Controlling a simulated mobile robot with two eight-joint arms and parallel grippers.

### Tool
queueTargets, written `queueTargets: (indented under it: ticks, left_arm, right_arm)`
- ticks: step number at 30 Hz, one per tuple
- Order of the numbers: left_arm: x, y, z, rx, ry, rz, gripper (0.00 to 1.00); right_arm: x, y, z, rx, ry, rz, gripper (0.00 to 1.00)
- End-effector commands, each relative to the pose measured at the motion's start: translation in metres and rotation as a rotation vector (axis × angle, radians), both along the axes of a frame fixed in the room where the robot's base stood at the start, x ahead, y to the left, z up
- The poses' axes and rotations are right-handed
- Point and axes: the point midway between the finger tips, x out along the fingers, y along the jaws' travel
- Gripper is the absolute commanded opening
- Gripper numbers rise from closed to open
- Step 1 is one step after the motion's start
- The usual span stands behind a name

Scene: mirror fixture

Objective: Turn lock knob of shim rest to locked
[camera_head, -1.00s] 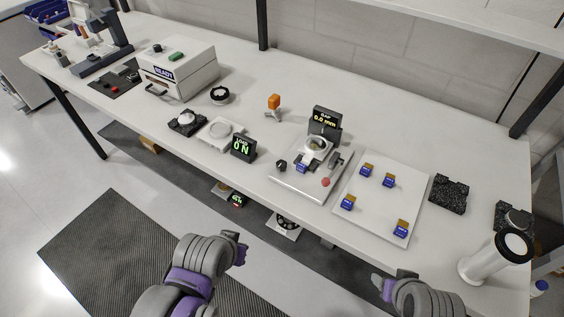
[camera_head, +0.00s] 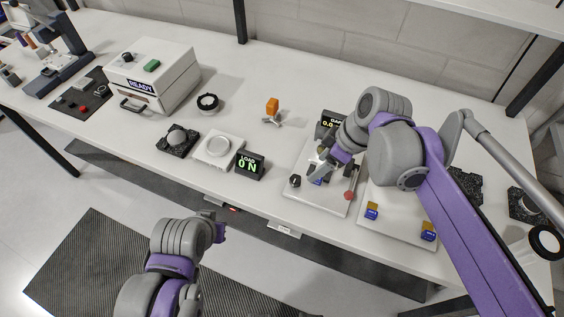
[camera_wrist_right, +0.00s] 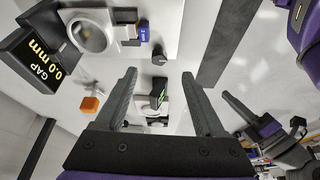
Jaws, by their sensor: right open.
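The fixture plate (camera_head: 318,203) carries a black knob (camera_head: 295,181) at its front left, a red knob (camera_head: 349,195) at its front right and a blue block (camera_head: 318,181). I cannot tell for certain which part is the shim rest; the black knob looks like its lock knob. My right gripper (camera_head: 318,168) is over the plate, behind and right of the black knob, hiding most of the mirror mount. In the right wrist view, the open, empty fingers (camera_wrist_right: 159,73) point toward the black knob (camera_wrist_right: 160,54), apart from it. My left gripper (camera_head: 218,228) hangs before the table; its jaws are unclear.
The GAP display (camera_wrist_right: 35,60) reads 0.0 mm. The LOAD display (camera_head: 250,164) reads 0 N and stands left of the plate. An orange-topped piece (camera_head: 272,106) stands behind. A white tray (camera_head: 395,225) with blue blocks lies to the right, partly under my right arm.

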Motion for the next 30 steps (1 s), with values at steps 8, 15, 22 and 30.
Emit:
queueTargets:
  ticks: [8, 15, 22, 30]
  left_arm:
    - [0.000, 0.000, -0.001, 0.000, 0.000, 0.000, 0.00]
    - [-0.002, 0.000, -0.005, 0.000, 0.004, 0.000, 0.00]
    - [-0.004, 0.000, -0.009, 0.000, 0.007, 0.000, 0.00]
    - [-0.004, 0.000, -0.010, 0.000, 0.007, 0.000, 0.00]
  right_arm:
    - [0.009, 0.012, -0.005, 0.010, -0.005, 0.078, 0.71]
    - [0.013, 0.028, -0.046, 0.009, -0.004, 0.077, 0.71]
    - [0.018, 0.042, -0.081, 0.010, -0.005, 0.075, 0.71]
    - [0.020, 0.047, -0.096, 0.009, -0.006, 0.072, 0.71]
